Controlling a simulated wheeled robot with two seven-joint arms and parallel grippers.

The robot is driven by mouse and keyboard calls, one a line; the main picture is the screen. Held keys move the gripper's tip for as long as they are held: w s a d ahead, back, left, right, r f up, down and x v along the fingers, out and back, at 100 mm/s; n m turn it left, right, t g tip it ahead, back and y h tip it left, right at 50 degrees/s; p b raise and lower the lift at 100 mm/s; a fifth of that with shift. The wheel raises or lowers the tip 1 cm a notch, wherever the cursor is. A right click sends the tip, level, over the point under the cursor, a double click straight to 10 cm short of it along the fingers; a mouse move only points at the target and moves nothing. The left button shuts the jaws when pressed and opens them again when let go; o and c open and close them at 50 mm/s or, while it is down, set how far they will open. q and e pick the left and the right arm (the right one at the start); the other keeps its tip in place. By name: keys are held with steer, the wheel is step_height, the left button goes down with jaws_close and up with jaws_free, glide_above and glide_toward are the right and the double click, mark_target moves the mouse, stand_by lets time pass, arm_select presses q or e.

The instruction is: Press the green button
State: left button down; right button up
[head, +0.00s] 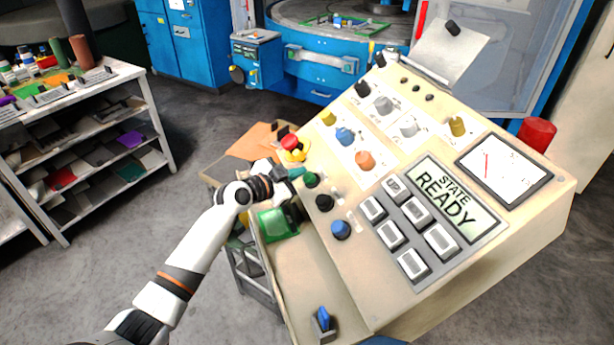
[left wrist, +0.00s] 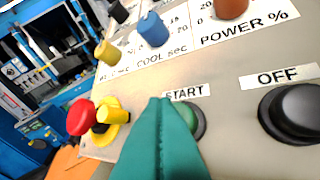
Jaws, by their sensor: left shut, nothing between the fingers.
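The green button (head: 312,180), under a START label, is on the sloped beige control panel (head: 290,262). In the left wrist view the green button (left wrist: 189,117) is partly hidden behind my teal fingers. My left gripper (head: 298,173) is shut and empty, its tips right beside the green button in the head view. In the left wrist view the fingertips (left wrist: 163,101) overlap the button's left side. I cannot tell whether they touch it. My right gripper is not in view.
A red emergency button (head: 290,142) is left of the green one. A black OFF button (head: 324,203) and a blue button (head: 341,229) are on its other side. The display (head: 447,195) reads READY. A shelf (head: 150,110) stands at left, with open floor between.

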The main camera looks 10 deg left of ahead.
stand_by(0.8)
arm_select(q)
steer(key=shift+w+d+f+b, duration=0.2)
steer(key=shift+f+b, duration=0.15)
steer(key=shift+b, duration=0.25)
steer(key=shift+w+d+f+b, duration=0.1)
steer(key=shift+d+f+b, duration=0.15)
steer(key=shift+f+b, duration=0.35)
stand_by(0.6)
steer(key=shift+r, duration=0.2)
steer(key=shift+s+a+r+p, duration=0.3)
steer(key=shift+a+r+p, duration=0.1)
steer(key=shift+r, duration=0.3)
steer(key=r, duration=0.1)
steer(key=s+a+r+p, duration=0.1)
steer(key=a+r+p, duration=0.1)
steer(key=r, duration=0.1)
steer(key=shift+s+a, duration=0.2)
steer(key=shift+s, duration=0.1)
stand_by(0.9)
